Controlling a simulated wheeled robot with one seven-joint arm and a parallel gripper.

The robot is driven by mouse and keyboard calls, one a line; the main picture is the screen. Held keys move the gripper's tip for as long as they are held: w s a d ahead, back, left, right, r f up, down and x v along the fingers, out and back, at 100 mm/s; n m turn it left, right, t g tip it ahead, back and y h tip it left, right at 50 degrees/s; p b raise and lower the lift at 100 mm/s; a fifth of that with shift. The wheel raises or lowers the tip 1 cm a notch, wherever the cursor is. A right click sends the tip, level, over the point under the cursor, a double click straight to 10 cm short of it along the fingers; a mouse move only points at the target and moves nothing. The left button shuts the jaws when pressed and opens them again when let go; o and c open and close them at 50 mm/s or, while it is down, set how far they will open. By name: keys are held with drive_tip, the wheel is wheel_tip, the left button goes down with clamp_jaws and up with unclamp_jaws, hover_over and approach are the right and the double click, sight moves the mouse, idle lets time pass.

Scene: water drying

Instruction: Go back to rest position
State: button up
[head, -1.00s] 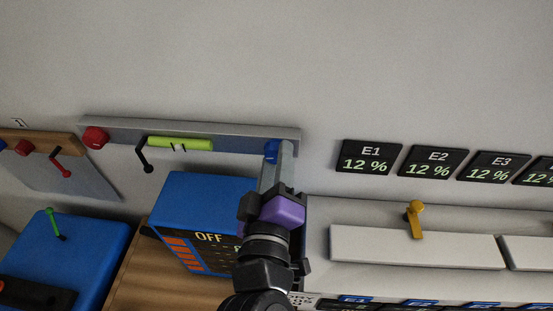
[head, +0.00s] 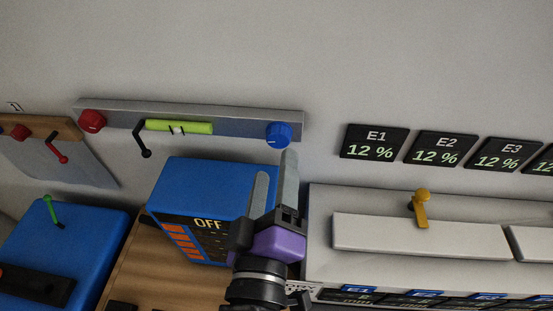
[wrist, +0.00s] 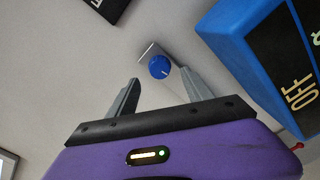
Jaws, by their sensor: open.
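My gripper (head: 274,185) is open and empty in the middle of the head view, its two grey fingers pointing up toward the wall. It also shows in the wrist view (wrist: 158,92), with the fingers spread apart. The blue knob (head: 278,134) on the right end of the grey wall panel (head: 235,122) is just beyond the fingertips and looks clear of them. In the wrist view the blue knob (wrist: 160,67) shows between and beyond the fingers.
A blue box marked OFF (head: 205,188) stands left of my gripper. A white unit (head: 420,236) with a yellow lever (head: 420,205) is at right, under several dark 12 % displays (head: 374,143). Another blue box (head: 75,235) is at far left. The wall above is clear.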

drive_tip(key=shift+s, duration=0.8)
drive_tip(key=a+r+n+y, duration=0.1)
drive_tip(key=a+r+y, duration=0.1)
drive_tip(key=a+y, duration=0.2)
drive_tip(key=s+d+f+g+y+b, duration=0.1)
drive_tip(key=s+f+y, duration=0.35)
drive_tip(key=f, duration=0.25)
drive_tip(key=s+d+f+m+g+h+b, duration=0.1)
drive_tip(key=s+d+f+m+h, duration=0.3)
drive_tip(key=d, duration=0.9)
drive_tip(key=s+d+f+m+g+h+b, duration=0.1)
drive_tip(key=s+d+f+m+h, duration=0.3)
drive_tip(key=s, duration=1.1)
drive_tip(key=d+f+m+b, duration=0.1)
drive_tip(key=d+f+m, duration=0.2)
drive_tip(key=d+f, duration=0.3)
drive_tip(key=shift+d+m, duration=0.3)
drive_tip(key=shift+d, duration=1.05)
